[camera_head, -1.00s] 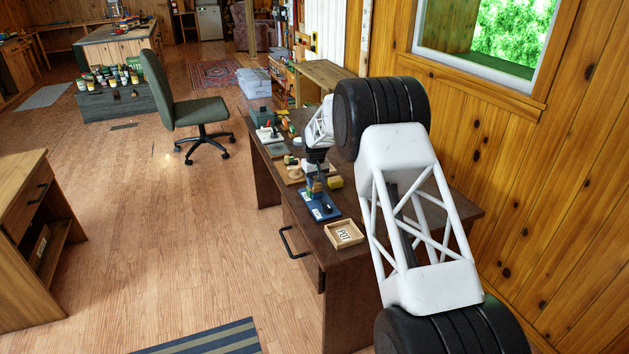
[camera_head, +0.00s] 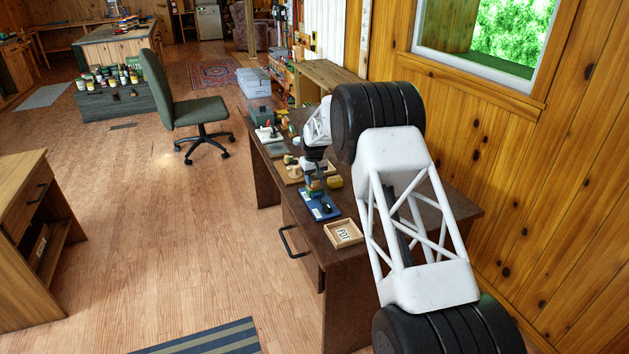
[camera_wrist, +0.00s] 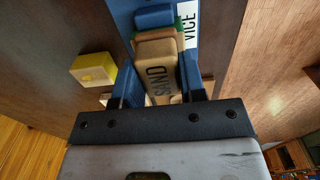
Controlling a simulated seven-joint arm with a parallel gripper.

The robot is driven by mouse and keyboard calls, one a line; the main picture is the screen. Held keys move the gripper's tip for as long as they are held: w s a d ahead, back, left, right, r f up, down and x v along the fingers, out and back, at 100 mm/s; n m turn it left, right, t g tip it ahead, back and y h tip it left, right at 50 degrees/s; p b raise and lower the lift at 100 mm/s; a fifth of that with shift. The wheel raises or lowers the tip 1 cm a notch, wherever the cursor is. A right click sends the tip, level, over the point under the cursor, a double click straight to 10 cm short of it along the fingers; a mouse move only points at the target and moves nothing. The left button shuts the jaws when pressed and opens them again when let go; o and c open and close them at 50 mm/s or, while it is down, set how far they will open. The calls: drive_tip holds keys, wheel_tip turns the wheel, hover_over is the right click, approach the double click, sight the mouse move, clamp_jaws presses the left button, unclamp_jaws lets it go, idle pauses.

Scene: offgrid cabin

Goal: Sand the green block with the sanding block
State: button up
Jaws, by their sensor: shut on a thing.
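My gripper (camera_wrist: 158,85) is shut on the tan sanding block (camera_wrist: 158,68), marked SAND, between its two blue fingers. In the head view my gripper (camera_head: 314,178) is low over the blue vice (camera_head: 327,210) on the dark workbench. The vice (camera_wrist: 154,18), with a white VICE label, lies just beyond and beneath the sanding block in the wrist view.
A yellow block (camera_wrist: 95,68) lies left of my gripper in the wrist view. An open wooden tray (camera_head: 344,233) marked POT stands in front of the vice. Several small items lie farther back on the workbench (camera_head: 298,217). The wooden wall (camera_head: 490,150) is to the right.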

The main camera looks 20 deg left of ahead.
drive_tip(key=shift+w+a+f, duration=0.15)
drive_tip(key=shift+a, duration=0.1)
idle(0.4)
drive_tip(key=shift+w+a, duration=0.35)
drive_tip(key=shift+w, duration=0.05)
idle(0.4)
drive_tip(key=shift+r, duration=2.65)
